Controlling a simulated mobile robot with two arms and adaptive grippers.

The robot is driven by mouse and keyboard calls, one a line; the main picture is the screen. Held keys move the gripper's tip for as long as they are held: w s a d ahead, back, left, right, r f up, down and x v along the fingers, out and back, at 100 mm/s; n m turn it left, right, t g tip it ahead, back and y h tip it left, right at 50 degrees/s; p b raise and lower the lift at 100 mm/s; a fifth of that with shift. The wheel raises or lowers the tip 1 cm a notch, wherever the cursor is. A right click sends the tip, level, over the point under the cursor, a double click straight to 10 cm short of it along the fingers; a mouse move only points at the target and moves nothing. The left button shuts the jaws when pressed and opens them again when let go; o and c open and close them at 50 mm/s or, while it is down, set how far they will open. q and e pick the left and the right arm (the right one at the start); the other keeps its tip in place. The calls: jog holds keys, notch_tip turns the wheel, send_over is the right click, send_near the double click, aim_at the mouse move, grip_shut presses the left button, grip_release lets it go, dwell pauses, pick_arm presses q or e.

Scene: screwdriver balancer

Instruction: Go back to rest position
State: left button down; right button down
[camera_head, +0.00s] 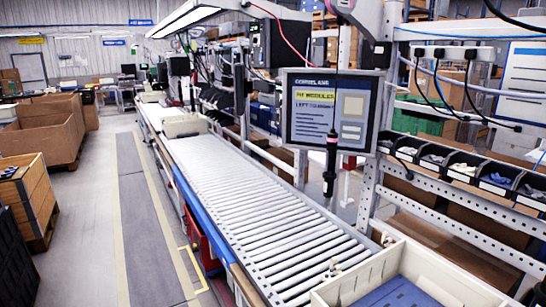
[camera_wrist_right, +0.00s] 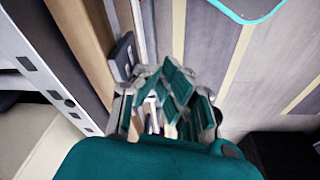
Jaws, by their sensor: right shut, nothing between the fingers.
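The black screwdriver (camera_head: 330,170) with a pinkish-red collar hangs upright in front of the screen, over the right side of the roller conveyor (camera_head: 265,205). No gripper touches it. My right gripper (camera_wrist_right: 162,105) shows only in the right wrist view, with its grey and teal fingers close together. I see nothing held in it. It is above the floor, beside a long edge with a wooden-coloured strip. Neither arm shows in the head view. My left gripper is in neither view.
A cream bin with a blue bottom (camera_head: 405,285) stands at the conveyor's near right end. A monitor (camera_head: 328,110) and a row of small black parts bins (camera_head: 465,170) are behind. Wooden crates (camera_head: 30,195) stand at left. The grey floor lane (camera_head: 150,220) is clear.

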jog(key=s+d+f+b, duration=0.1)
jog(key=s+f+b, duration=0.15)
jog(key=f, duration=0.75)
jog(key=s+f+b, duration=0.2)
jog(key=s+f, duration=0.2)
jog(key=f, duration=0.6)
jog(key=s+d+f+g+b, duration=0.1)
jog(key=s+d+f+b, duration=0.1)
jog(key=s+f, duration=1)
jog(key=shift+s+d+f+g+b, duration=0.2)
jog(key=shift+g+b, duration=0.1)
jog(key=shift+b, duration=0.55)
